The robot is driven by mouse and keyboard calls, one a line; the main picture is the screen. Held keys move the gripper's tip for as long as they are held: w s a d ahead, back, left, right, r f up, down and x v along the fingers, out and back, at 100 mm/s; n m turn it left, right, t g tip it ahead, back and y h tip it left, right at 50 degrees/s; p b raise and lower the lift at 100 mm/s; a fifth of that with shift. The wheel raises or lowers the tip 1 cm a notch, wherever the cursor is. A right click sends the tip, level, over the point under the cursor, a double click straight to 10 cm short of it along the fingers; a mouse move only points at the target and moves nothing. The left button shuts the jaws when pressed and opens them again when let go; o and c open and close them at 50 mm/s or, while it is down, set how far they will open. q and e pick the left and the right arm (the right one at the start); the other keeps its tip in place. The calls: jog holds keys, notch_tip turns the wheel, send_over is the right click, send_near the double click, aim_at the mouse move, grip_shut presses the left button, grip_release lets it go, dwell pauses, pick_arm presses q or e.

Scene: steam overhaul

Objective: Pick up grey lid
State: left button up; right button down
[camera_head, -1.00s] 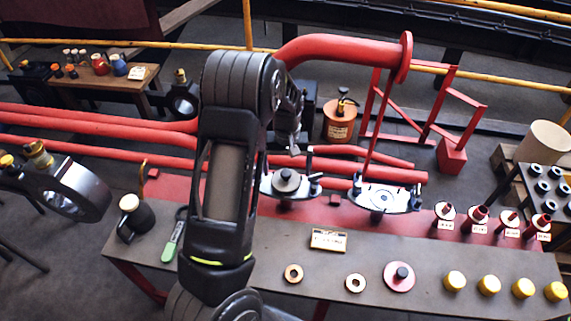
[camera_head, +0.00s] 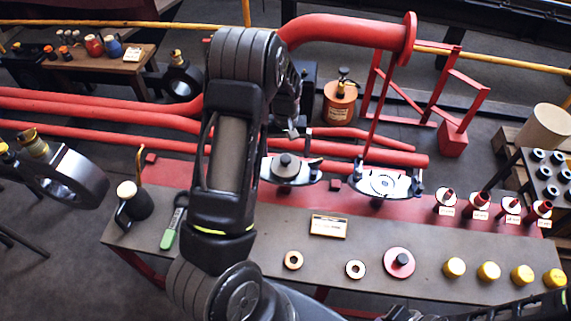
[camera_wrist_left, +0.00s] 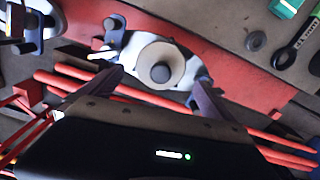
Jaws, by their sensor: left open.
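The grey lid (camera_head: 286,173), a round disc with a dark knob, sits on a pale metal fitting with side clamps on the red strip of the bench. In the left wrist view the lid (camera_wrist_left: 176,58) is seen nearly from above, its dark knob near the picture's centre. My left gripper (camera_head: 293,133) is above and just behind the lid in the head view, pointing down. In the left wrist view its two fingers (camera_wrist_left: 152,92) are spread apart and empty, one on each side of the lid's lower part. Contact with the lid cannot be told.
A similar open fitting (camera_head: 383,184) stands just right of the lid. Red pipes (camera_head: 360,148) run behind the bench. Two rings, a red disc (camera_head: 399,263), yellow caps (camera_head: 489,271) and a label plate (camera_head: 328,226) lie in front. A green-handled tool (camera_head: 170,233) is at left.

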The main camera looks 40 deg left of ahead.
aim_at(286, 158)
pick_arm(q)
jog(key=shift+f+p, duration=0.65)
jog(key=shift+f, duration=1.95)
jog(key=c, duration=2)
